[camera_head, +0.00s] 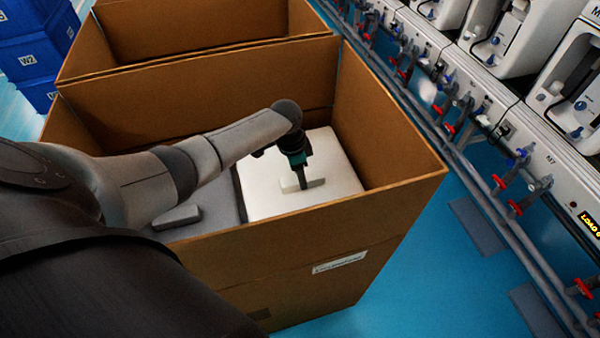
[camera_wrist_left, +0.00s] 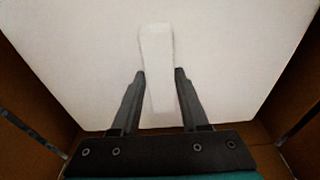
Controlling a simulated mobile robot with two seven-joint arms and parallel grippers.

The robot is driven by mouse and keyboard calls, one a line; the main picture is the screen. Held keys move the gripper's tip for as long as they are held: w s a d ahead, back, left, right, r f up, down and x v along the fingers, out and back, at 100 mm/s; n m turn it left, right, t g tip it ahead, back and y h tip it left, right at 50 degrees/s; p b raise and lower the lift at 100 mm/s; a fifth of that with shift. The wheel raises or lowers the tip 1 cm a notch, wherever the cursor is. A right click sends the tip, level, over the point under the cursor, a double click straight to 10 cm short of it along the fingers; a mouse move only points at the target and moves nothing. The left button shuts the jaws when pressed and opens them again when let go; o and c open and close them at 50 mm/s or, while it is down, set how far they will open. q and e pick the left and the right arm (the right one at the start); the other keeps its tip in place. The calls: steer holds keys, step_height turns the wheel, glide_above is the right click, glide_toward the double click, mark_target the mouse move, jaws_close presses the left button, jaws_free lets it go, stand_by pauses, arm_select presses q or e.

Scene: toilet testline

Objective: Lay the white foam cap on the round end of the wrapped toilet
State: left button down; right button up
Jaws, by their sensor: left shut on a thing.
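The white foam cap (camera_head: 335,160) is a broad pale block with a raised bar on top, inside the right part of an open cardboard box (camera_head: 290,240). My left gripper (camera_head: 302,182) reaches down into the box and is shut on the cap's raised bar. In the left wrist view the gripper's fingers (camera_wrist_left: 160,75) stand on both sides of the bar, and the flat white face of the cap (camera_wrist_left: 80,60) fills most of the picture. The wrapped toilet cannot be made out; I cannot tell whether the cap touches it. My right gripper is not in view.
A grey piece with a raised grey block (camera_head: 177,217) lies in the box's left part, beside the cap. The box walls rise around the cap. Another open box (camera_head: 200,20) stands behind. A test line with pipes and valves (camera_head: 470,120) runs at right. Blue crates (camera_head: 35,50) stand at left.

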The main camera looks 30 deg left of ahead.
arm_select(q)
steer(key=shift+s+f, duration=0.1)
steer(key=shift+f, duration=0.3)
stand_by(0.8)
steer(key=shift+c, duration=1.7)
jaws_free()
steer(key=shift+a, duration=0.1)
step_height(320, 180, up, 15)
steer(key=s+a+p, duration=0.1)
steer(key=p, duration=0.4)
steer(key=shift+s+a, duration=0.2)
steer(key=shift+s, duration=0.2)
steer(key=shift+r+p, duration=0.1)
steer(key=shift+p, duration=0.25)
